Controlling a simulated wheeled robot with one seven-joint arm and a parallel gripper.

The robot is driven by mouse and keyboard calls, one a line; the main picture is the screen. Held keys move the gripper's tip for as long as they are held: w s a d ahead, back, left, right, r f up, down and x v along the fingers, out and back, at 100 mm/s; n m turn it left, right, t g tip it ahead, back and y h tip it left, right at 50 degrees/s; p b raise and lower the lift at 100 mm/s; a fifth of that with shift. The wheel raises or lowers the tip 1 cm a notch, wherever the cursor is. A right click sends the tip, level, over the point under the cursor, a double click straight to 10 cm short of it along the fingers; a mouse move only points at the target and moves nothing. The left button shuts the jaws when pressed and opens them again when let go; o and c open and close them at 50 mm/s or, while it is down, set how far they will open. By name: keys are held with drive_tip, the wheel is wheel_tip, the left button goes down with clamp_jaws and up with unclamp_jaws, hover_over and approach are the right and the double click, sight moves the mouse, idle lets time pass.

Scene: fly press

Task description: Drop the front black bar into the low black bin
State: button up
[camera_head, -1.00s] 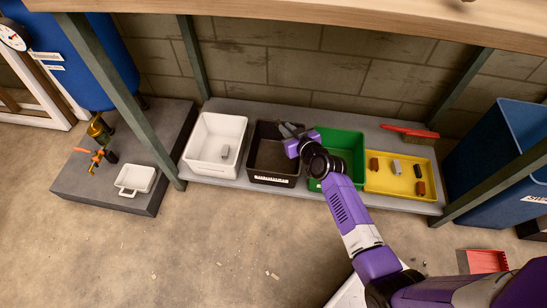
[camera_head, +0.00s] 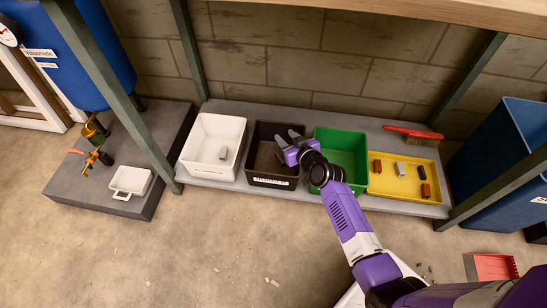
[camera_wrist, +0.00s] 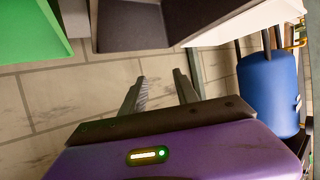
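The low black bin (camera_head: 273,181) stands on the low grey shelf between the white bin and the green bin. It also shows at the top of the wrist view (camera_wrist: 130,38). My gripper (camera_head: 287,138) is over the black bin's right side. Its two fingers are apart with nothing between them in the wrist view (camera_wrist: 160,77). One black bar (camera_head: 422,173) lies in the yellow tray (camera_head: 402,191), at its right side. My gripper and shadow hide part of the black bin's inside, and I cannot make out a bar there.
The tray also holds a grey bar (camera_head: 400,169) and two brown bars (camera_head: 378,166). A white bin (camera_head: 210,173) with a grey piece stands left, a green bin (camera_head: 343,138) right. Table legs (camera_head: 118,92) and the tabletop (camera_head: 330,12) frame the shelf.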

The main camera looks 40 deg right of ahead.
drive_tip(key=p+v, duration=0.3)
drive_tip(key=v, duration=0.4)
drive_tip(key=shift+s, duration=0.35)
drive_tip(key=shift+a+r, duration=0.15)
